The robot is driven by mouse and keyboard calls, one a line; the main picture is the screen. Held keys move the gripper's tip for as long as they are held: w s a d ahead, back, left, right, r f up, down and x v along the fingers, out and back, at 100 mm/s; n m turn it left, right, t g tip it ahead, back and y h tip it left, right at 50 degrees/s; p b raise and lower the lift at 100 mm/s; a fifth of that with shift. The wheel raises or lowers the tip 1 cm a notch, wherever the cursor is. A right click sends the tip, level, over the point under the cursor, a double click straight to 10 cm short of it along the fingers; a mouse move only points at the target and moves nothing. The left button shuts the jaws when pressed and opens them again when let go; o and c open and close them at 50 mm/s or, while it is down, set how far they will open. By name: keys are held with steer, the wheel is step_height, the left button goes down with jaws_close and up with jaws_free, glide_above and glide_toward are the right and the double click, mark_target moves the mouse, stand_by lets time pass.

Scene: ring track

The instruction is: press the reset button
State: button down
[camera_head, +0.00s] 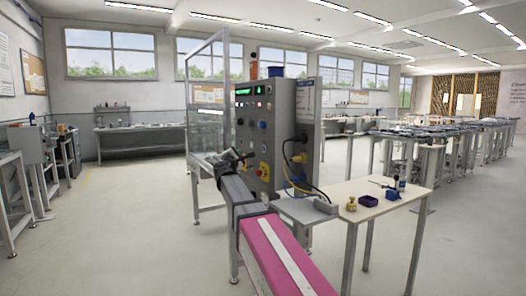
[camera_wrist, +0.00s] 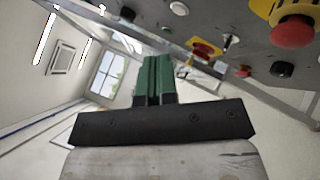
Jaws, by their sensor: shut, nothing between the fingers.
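A grey control panel (camera_head: 251,140) stands on the bench in the middle of the head view, with lights, buttons and knobs on its face. No label marking the reset button is readable. A blue button (camera_head: 263,125) sits mid-panel. A red mushroom button on a yellow base (camera_head: 264,172) is low on the panel; the wrist view shows a red mushroom button (camera_wrist: 292,32) large at top right. That view also shows a red-and-yellow switch (camera_wrist: 205,48), a small red button (camera_wrist: 243,71) and a white button (camera_wrist: 179,8). My gripper (camera_wrist: 156,60) is shut and empty, its green fingertips apparently apart from the panel.
A side table (camera_head: 365,190) right of the panel carries a dark purple tray (camera_head: 369,201), a blue block (camera_head: 393,195) and a small yellow object (camera_head: 351,204). Cables (camera_head: 297,180) hang on the panel's right side. Floor at left is open.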

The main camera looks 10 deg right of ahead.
steer(key=w+d, duration=0.2)
steer(key=d, duration=0.6)
steer(key=shift+w+d, duration=0.15)
steer(key=shift+w, duration=0.2)
steer(key=shift+d, duration=0.15)
stand_by(1.8)
steer(key=shift+w+d, duration=0.15)
steer(key=shift+d, duration=0.1)
steer(key=shift+w+d, duration=0.15)
steer(key=shift+d, duration=0.25)
stand_by(0.8)
steer(key=shift+a, duration=0.1)
steer(key=shift+s+a, duration=0.3)
steer(key=shift+a, duration=0.4)
steer(key=shift+s+a, duration=0.25)
steer(key=shift+a, duration=0.55)
steer(key=shift+s+a, duration=0.25)
steer(key=shift+a, duration=0.5)
steer(key=shift+s+a, duration=0.25)
steer(key=shift+a, duration=0.55)
